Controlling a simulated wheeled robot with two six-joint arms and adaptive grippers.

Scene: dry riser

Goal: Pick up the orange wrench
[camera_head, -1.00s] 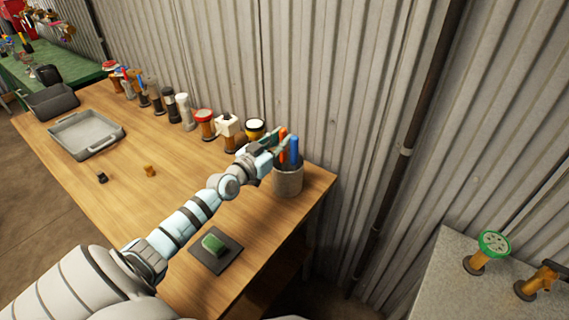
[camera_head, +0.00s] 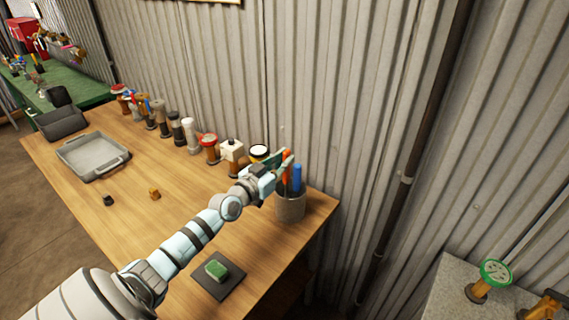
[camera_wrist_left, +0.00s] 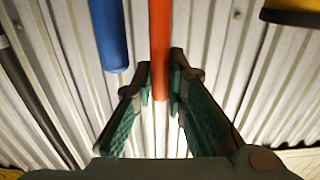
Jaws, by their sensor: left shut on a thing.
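The orange wrench (camera_head: 286,181) stands upright at a grey cylindrical pot (camera_head: 290,210) at the right end of the wooden bench; its lower part is hidden. My left gripper (camera_head: 285,161) is over the pot, shut on the orange handle. In the left wrist view the orange handle (camera_wrist_left: 160,40) runs between the two fingertips (camera_wrist_left: 159,82). A blue handle (camera_head: 297,177) stands beside it to the right; in the left wrist view the blue handle (camera_wrist_left: 109,35) is left of the fingers, apart from them. My right gripper is not in view.
A grey tray (camera_head: 95,170) and a dark mat (camera_head: 229,286) with a green block (camera_head: 216,270) lie on the bench.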

